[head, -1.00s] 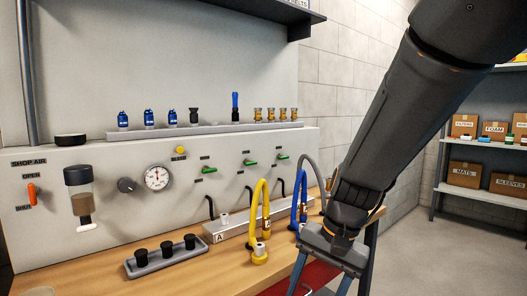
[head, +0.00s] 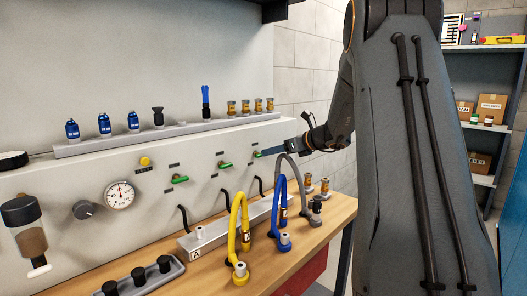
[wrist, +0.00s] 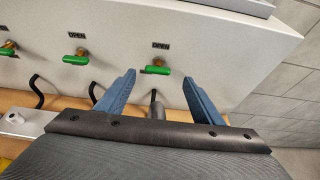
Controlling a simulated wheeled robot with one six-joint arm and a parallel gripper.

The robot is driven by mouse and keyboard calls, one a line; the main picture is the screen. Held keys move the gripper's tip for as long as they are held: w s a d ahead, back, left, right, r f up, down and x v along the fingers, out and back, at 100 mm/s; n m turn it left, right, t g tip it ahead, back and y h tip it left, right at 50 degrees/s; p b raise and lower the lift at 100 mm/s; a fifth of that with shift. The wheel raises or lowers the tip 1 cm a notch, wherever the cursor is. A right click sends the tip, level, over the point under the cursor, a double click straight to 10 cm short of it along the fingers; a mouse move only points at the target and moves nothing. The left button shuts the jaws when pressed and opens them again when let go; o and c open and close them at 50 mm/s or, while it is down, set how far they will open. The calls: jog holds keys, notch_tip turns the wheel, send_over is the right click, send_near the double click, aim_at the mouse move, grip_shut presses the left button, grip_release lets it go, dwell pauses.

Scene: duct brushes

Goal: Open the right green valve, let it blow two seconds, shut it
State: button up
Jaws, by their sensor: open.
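The right green valve (wrist: 155,70) is on the grey panel in the wrist view, under an OPEN label, its green handle lying roughly level. It also shows in the head view (head: 257,154), partly hidden by my gripper. My gripper (wrist: 159,77) is open, with one blue finger on each side of the handle, and holds nothing. I cannot tell whether either finger touches it. The middle green valve (wrist: 76,59) and the left green valve (wrist: 7,49) sit to the left, handles also roughly level. In the head view my gripper (head: 268,152) reaches the panel from the right.
Below the valves, yellow (head: 240,235), blue (head: 279,205) and grey (head: 296,170) hoses arch over the bench. A ledge (head: 170,132) with nozzles and brass fittings runs above the panel. A round gauge (head: 120,195) is on the left.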

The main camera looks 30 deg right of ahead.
aim_at(259, 155)
jog(key=x, duration=0.5)
jog(key=shift+w+a+f+p, duration=0.1)
jog(key=shift+w+a+p, duration=0.05)
jog(key=shift+a+p, duration=0.2)
jog(key=c, duration=1)
